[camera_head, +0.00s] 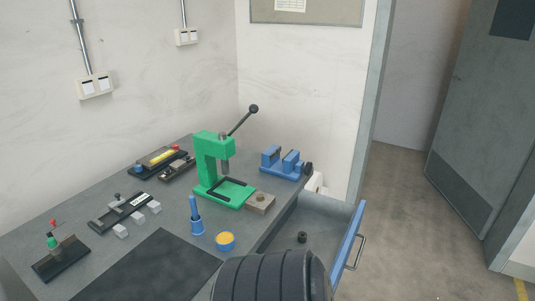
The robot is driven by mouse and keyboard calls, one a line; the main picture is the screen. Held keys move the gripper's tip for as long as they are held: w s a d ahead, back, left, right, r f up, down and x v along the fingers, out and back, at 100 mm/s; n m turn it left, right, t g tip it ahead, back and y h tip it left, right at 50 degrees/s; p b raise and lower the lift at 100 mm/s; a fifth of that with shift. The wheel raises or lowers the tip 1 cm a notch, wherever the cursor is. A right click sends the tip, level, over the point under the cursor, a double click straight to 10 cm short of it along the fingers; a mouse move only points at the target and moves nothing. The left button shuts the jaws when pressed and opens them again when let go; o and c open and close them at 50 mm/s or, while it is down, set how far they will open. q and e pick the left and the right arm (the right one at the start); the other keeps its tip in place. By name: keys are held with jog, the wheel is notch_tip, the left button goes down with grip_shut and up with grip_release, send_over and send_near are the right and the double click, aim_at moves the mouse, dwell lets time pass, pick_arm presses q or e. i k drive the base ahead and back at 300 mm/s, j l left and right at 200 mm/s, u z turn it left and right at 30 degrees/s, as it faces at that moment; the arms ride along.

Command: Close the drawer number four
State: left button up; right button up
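An open drawer with a blue front (348,238) sticks out from the right side of the workbench (130,229). A metal handle (357,252) is on its outer face. Its grey inside (325,213) shows, with a small dark round object (302,237) in it. No number can be read on it. A black ribbed part, likely my own arm, covers the near end of the drawer at the bottom. Neither of my grippers shows.
The bench holds a green press (211,172) with a raised lever, a blue vise (283,163), a blue bottle (195,215), a yellow-filled cup (225,241) and several small fixtures. Floor (405,225) right of the drawer is clear, up to a grey door (490,130).

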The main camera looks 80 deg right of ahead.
aim_at(332, 226)
jog(key=z, duration=0.95)
jog(key=k+z, duration=0.1)
jog(key=z, duration=0.35)
jog(key=j+z, duration=0.1)
jog(key=z, duration=0.85)
jog(key=k+z, duration=0.1)
jog(key=z, duration=0.8)
